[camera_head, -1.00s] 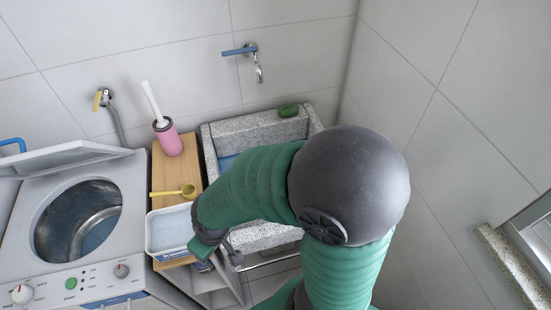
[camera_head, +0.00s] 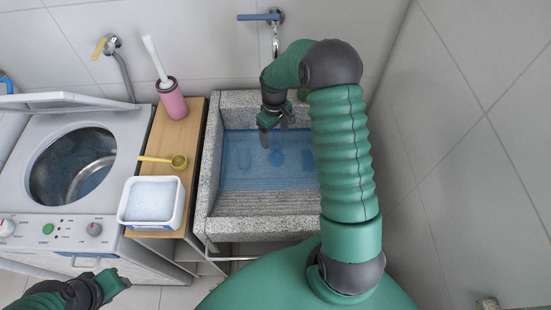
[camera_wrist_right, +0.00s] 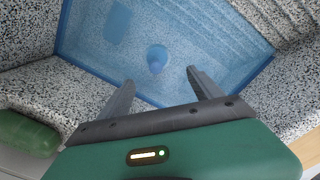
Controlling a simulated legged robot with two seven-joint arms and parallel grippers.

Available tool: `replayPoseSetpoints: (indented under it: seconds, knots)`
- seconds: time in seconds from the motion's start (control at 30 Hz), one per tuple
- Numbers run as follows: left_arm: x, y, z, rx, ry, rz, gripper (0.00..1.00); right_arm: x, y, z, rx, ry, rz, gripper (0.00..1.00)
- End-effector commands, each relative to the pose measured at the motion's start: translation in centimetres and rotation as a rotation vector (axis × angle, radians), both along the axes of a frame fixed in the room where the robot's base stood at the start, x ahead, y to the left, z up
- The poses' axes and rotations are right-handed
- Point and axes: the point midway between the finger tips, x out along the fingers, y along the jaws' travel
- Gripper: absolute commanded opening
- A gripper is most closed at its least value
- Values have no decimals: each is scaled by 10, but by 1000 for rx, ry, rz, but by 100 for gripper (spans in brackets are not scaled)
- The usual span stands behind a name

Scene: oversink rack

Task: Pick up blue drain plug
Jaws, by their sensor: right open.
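The blue drain plug (camera_wrist_right: 156,64) lies under the blue water in the stone sink (camera_wrist_right: 60,90). In the right wrist view it sits ahead of and between the fingers of my right gripper (camera_wrist_right: 161,78), which is open and empty. In the head view the right gripper (camera_head: 274,132) hangs over the back part of the sink (camera_head: 207,180), and the plug seems to be the round blue spot (camera_head: 276,158) just below its fingertips. My left gripper (camera_head: 114,284) is low at the left, away from the sink; its finger opening is unclear.
A tap (camera_head: 275,38) is on the wall behind my right arm. A green object (camera_wrist_right: 25,133) lies on the sink's ledge. Left of the sink stand a white basin (camera_head: 152,222), a yellow scoop (camera_head: 178,161), a pink brush holder (camera_head: 172,103) and a washing machine (camera_head: 30,215).

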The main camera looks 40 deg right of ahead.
Motion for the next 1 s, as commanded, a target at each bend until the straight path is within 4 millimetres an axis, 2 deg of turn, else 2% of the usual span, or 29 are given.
replayPoseSetpoints:
  seconds: [0.03, 0.2, 0.3, 0.47, 0.63, 0.77, 0.93, 1.0]
  knots:
    - [0, 0, -2, 0, 0, 0, 36, -1, -2, -17, 4, 5, -1, 75]
    - [0, 0, -5, 0, 0, 0, 36, -1, -4, -62, 7, 5, -2, 75]
    - [0, 0, -5, 0, 0, -1, 36, 0, -5, -79, 5, 1, -2, 75]
    - [0, 0, -6, 0, 0, -1, 36, 0, -4, -94, 4, 1, -2, 75]
    - [0, 0, -6, 0, 0, -1, 36, 0, -3, -125, 2, 2, -1, 75]
    - [0, 0, -6, 0, 0, -1, 36, 1, -5, -137, 2, 0, -2, 75]
    - [0, 0, -6, 0, 0, -1, 36, 1, -6, -137, 2, -1, -2, 75]
    - [0, 0, -6, 0, 0, -1, 36, 1, -6, -137, 2, -1, -2, 68]
